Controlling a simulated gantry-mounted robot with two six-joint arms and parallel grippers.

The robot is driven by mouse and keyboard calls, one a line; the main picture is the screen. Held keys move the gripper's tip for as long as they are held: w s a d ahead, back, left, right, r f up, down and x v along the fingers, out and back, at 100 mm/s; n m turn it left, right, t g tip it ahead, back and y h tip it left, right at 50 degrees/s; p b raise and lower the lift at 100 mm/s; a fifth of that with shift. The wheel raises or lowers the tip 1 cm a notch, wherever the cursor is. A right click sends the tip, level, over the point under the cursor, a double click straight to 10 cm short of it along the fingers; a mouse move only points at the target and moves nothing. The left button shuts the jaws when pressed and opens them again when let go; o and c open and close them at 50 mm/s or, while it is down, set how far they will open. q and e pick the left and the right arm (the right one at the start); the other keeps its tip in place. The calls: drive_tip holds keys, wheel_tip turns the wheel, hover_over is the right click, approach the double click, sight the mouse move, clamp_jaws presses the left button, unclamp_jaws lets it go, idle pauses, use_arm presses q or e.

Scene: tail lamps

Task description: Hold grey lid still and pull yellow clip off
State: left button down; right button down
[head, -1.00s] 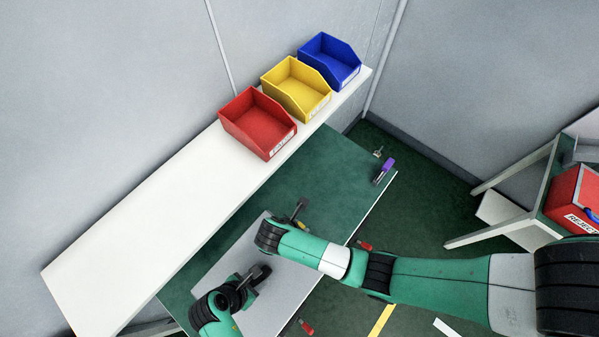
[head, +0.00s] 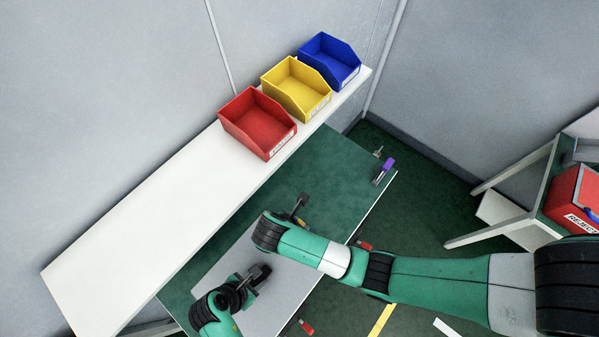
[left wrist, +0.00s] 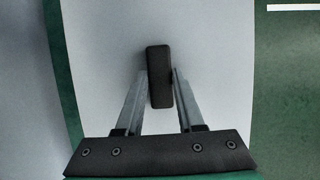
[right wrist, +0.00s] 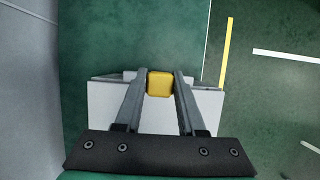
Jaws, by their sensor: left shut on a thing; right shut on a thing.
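My left gripper (left wrist: 159,92) is shut on a dark grey block, the grey lid (left wrist: 158,68), held between its fingertips over the pale mat. In the head view, my left gripper (head: 260,274) is over the lower part of the mat. My right gripper (right wrist: 160,85) is shut on the square yellow clip (right wrist: 160,84). In the head view, my right gripper (head: 300,204) is near the mat's upper end, apart from the left one. No yellow shows on the lid in the left wrist view, and no lid shows beside the clip in the right wrist view.
The pale mat (head: 287,292) lies on the green bench (head: 318,165). Red (head: 262,125), yellow (head: 297,90) and blue (head: 330,60) bins stand on the white shelf behind. A purple object (head: 384,170) is at the bench's far right corner. The bench between is clear.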

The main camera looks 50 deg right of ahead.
use_arm(q)
drive_tip(key=shift+c, duration=2.2)
unclamp_jaws()
drive_tip(key=v, duration=1.2)
